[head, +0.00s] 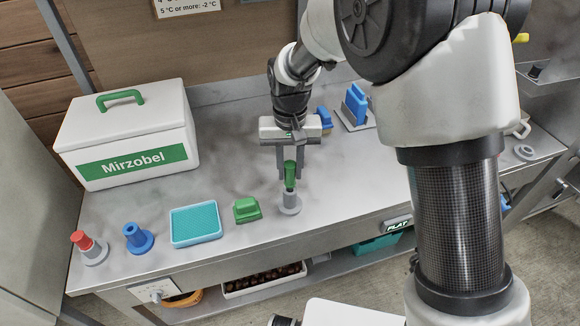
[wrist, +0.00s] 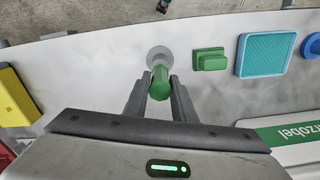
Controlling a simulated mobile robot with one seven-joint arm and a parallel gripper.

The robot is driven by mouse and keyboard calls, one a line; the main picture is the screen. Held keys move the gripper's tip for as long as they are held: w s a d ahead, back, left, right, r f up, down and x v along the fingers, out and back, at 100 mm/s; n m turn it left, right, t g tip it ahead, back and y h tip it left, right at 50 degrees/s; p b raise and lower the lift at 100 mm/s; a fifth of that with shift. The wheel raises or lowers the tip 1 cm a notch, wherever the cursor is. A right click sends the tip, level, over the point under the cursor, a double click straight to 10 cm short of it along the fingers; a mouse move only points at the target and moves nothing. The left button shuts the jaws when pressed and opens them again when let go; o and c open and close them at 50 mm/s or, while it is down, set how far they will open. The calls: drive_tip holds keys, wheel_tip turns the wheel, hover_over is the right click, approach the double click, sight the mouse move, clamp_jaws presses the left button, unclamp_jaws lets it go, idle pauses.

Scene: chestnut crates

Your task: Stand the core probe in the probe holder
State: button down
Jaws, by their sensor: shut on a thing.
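The core probe (head: 290,172), with a green handle, is upright between the fingers of my gripper (head: 290,175), which is shut on the handle. The handle also shows in the wrist view (wrist: 160,82), between the two grey fingers (wrist: 159,100). Directly below it is a grey cylinder with a round flanged base, which I take as the probe holder (head: 291,208), standing on the steel bench. Its base shows in the wrist view (wrist: 158,53). The probe's lower end is hidden, and I cannot tell how deep it sits in the holder.
A green block (head: 246,210), a teal-topped tray (head: 195,225), a blue flanged cylinder (head: 138,239) and a red-topped piece on a grey base (head: 88,248) line the front left. A white cooler box (head: 125,135) stands behind. A blue piece (head: 355,105) stands at the back right.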

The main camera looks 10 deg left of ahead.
drive_tip(key=shift+f+b, duration=0.75)
drive_tip(key=shift+f, duration=0.45)
drive_tip(key=c, duration=1.4)
unclamp_jaws()
drive_tip(key=shift+r, duration=0.1)
wheel_tip(320, 180, up, 17)
drive_tip(key=p, duration=0.1)
drive_tip(key=shift+r, duration=0.2)
